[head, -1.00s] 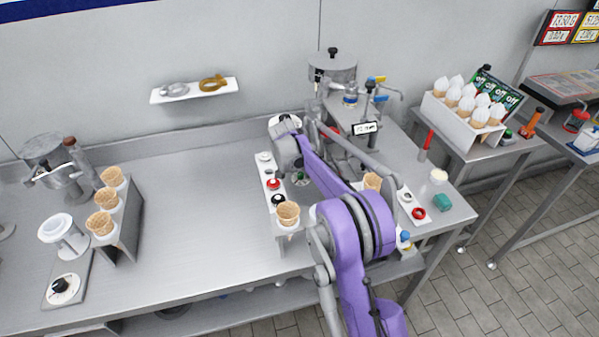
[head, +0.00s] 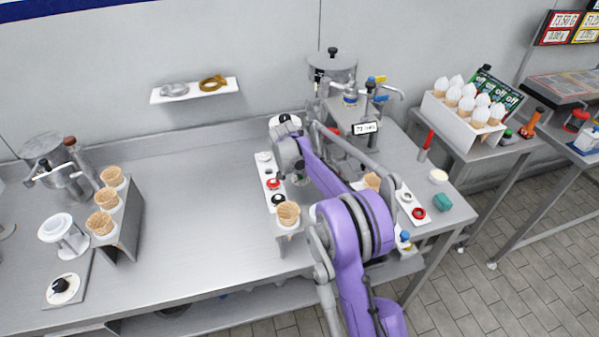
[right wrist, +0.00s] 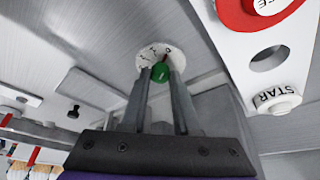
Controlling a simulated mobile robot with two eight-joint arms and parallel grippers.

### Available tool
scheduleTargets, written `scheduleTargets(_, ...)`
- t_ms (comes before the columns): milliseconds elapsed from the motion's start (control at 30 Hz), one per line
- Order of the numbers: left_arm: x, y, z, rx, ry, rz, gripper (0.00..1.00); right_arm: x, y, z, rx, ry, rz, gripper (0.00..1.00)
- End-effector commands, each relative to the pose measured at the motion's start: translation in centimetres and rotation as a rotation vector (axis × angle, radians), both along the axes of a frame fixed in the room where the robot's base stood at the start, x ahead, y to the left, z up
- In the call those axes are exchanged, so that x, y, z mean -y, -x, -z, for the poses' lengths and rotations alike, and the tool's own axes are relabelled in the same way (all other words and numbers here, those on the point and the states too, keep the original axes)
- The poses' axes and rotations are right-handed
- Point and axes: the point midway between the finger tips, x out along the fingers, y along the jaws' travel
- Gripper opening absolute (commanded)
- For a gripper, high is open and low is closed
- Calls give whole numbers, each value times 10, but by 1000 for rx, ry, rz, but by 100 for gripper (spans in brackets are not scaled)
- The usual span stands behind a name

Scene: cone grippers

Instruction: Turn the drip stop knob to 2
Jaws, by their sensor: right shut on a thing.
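In the right wrist view a green knob (right wrist: 160,72) stands at a white round dial (right wrist: 146,58) with small black marks. A red pointer lies near one numeral; I cannot read the numeral for certain. My right gripper (right wrist: 161,78) is shut on the green knob, one finger on each side. In the head view my right gripper (head: 299,172) is low at the counter, and my purple arm hides much of the area around it. My left gripper is not in view.
A white strip with red and black buttons (head: 268,184) lies just left of my gripper. A cone stand (head: 289,238) is close in front. The metal machine (head: 333,68) stands behind. The counter's middle left (head: 190,200) is clear.

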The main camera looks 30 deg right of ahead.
Motion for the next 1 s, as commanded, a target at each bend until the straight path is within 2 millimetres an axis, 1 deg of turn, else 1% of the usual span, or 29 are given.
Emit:
scheduleTargets(267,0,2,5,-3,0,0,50,1,1,0,0,0,-82,0)
scheduleTargets(800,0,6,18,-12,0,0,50,4,4,0,0,0,-487,0)
scheduleTargets(1000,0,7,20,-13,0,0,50,4,4,0,1,0,-602,0)
